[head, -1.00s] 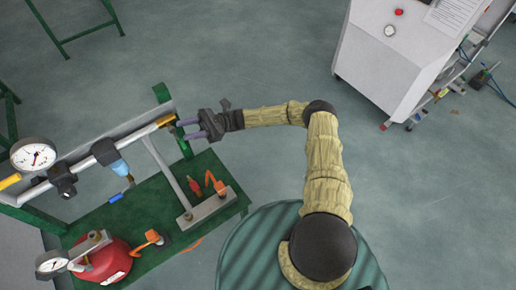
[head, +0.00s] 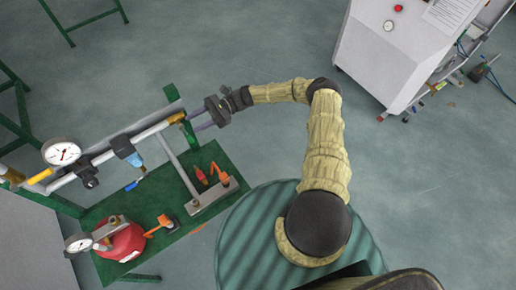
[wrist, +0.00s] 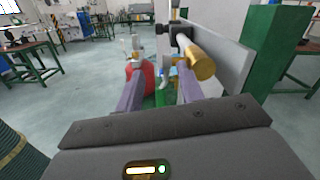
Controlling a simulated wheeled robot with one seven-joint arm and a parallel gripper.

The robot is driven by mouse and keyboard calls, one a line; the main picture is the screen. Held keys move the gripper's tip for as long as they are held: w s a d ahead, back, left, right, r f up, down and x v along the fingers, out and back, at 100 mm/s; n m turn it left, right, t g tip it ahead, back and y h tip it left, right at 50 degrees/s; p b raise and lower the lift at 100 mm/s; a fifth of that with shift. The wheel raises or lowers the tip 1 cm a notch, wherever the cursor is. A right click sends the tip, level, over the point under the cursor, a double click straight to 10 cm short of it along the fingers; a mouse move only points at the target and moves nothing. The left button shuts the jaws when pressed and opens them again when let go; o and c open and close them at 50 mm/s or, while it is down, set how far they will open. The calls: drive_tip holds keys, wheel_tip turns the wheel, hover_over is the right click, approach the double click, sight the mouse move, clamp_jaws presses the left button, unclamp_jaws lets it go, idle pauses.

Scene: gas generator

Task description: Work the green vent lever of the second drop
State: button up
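My gripper (head: 192,120) is at the right end of the pipe manifold (head: 150,131), beside its brass-coloured end (head: 177,117). In the wrist view my gripper's (wrist: 158,85) two purple fingers stand apart, with no object clearly held between them. The brass end (wrist: 200,65) is close in front of the right finger. A green piece (head: 189,135) hangs just below the fingertips in the head view; I cannot tell whether it is the vent lever or part of the frame. A small green patch (wrist: 160,99) shows between the fingers. Contact is unclear.
A pressure gauge (head: 62,153) and a drop with a blue lever (head: 134,184) are further left. Orange valve handles (head: 217,173) and a red vessel (head: 124,241) are below. A grey cabinet (head: 375,62) stands at upper right. The floor between is clear.

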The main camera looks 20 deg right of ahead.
drive_tip(key=shift+r+p, duration=0.35)
drive_tip(key=shift+p, duration=0.25)
